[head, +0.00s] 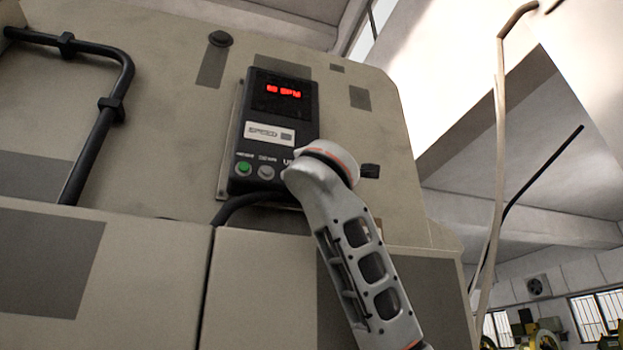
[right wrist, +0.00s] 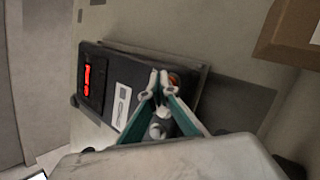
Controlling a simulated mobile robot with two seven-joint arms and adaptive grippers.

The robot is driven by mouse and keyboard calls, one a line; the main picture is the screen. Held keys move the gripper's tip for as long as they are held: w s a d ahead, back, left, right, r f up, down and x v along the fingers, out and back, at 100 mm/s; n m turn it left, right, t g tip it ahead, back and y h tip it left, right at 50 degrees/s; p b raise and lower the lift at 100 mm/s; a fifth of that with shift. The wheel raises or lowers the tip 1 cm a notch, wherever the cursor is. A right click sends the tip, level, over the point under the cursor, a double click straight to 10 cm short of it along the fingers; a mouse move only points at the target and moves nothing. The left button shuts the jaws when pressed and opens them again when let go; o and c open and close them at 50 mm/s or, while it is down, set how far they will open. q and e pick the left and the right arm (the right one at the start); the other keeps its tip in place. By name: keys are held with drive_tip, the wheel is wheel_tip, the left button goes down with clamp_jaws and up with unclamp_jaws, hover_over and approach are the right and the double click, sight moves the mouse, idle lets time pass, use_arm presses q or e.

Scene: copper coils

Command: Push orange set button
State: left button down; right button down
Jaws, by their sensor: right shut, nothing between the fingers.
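The control box (head: 280,118) is a dark panel on the beige machine, with a lit red display (head: 284,91) and a "SPEED" label. Along its lower edge are a green button (head: 244,168) and a grey button (head: 266,172); my right arm hides the right end of this row. In the right wrist view the orange button (right wrist: 174,80) shows partly, just beside the fingertips of my right gripper (right wrist: 157,82). That gripper is shut and empty, close in front of the panel; contact cannot be told. The grey button (right wrist: 158,130) shows between its fingers. My left gripper is out of view.
A black handrail (head: 101,125) is fixed to the machine at the left. A black cable (head: 240,204) runs below the box. A small dark fitting (head: 369,171) sits just right of my wrist. Open space lies right of the machine.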

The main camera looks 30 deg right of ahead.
drive_tip(key=shift+s+a, duration=0.15)
drive_tip(key=shift+s, duration=0.35)
drive_tip(key=shift+s+b, duration=0.1)
drive_tip(key=shift+b, duration=0.2)
drive_tip(key=s+b, duration=0.1)
drive_tip(key=s, duration=0.1)
drive_tip(key=s+a+b, duration=0.1)
drive_tip(key=s, duration=0.1)
drive_tip(key=shift+s+a, duration=0.1)
drive_tip(key=shift+s, duration=0.25)
idle(0.6)
